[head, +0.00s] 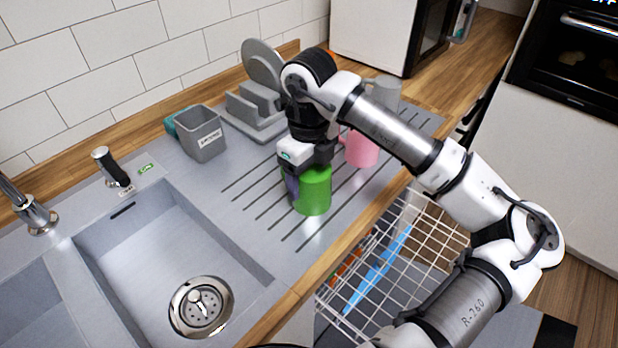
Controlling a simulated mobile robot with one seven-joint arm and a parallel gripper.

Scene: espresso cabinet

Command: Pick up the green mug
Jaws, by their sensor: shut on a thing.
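The green mug (313,193) stands upright on the grooved drainboard (245,205), right of the sink basin. My gripper (303,172) is above it, pointing down, and is shut on the mug at its upper part. The wrist hides the mug's rim and the far finger. A purple-grey piece shows at the mug's left side; I cannot tell what it is. I cannot tell whether the mug's base touches the drainboard.
A pink mug (361,150) stands close behind to the right, and a grey cup (386,92) farther back. A dish rack with plates (262,66) and a grey caddy (201,135) stand behind. A pulled-out wire basket (392,258) is below the counter edge.

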